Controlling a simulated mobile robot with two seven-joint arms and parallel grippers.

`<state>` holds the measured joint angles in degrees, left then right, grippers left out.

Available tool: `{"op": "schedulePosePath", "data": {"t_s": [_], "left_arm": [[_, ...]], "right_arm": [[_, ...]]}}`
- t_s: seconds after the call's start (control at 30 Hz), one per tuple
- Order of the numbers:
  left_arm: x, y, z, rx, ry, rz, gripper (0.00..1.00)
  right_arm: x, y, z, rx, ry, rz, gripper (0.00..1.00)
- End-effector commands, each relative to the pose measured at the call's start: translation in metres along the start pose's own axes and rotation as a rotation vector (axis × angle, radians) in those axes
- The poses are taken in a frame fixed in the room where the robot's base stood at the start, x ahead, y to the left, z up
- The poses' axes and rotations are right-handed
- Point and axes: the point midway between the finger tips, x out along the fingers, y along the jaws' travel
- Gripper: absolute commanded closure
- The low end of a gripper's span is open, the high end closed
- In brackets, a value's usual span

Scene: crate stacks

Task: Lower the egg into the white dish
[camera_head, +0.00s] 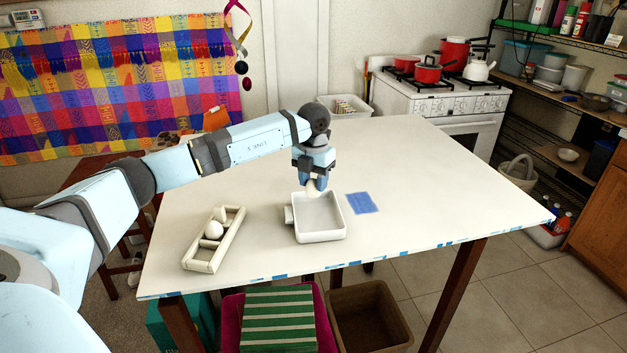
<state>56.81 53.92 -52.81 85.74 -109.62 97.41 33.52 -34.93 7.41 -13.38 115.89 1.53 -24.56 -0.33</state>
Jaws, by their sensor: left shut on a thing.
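My left gripper (315,181) points down over the back part of the white dish (322,238), shut on an egg (316,188). The egg is pale, and its lower part shows below the fingers. I cannot tell its exact height above the dish floor. The dish is square and shallow with a small handle on its left side, and it looks empty apart from the egg over it. My right gripper is not in view.
A cream wooden rack (203,266) with white eggs (214,229) stands left of the dish. A blue cloth (361,203) lies flat to its right. The table (450,190) is clear on the right. A white bin (343,107) stands behind the table.

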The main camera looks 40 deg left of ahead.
Motion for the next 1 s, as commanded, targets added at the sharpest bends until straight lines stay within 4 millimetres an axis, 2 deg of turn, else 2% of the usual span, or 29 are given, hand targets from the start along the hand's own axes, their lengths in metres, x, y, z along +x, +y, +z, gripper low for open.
{"op": "schedulePosePath", "data": {"t_s": [1.0], "left_arm": [[0.015,0.000,0.000,0.000,0.000,0.000,0.66]], "right_arm": [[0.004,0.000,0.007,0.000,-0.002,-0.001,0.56]]}}
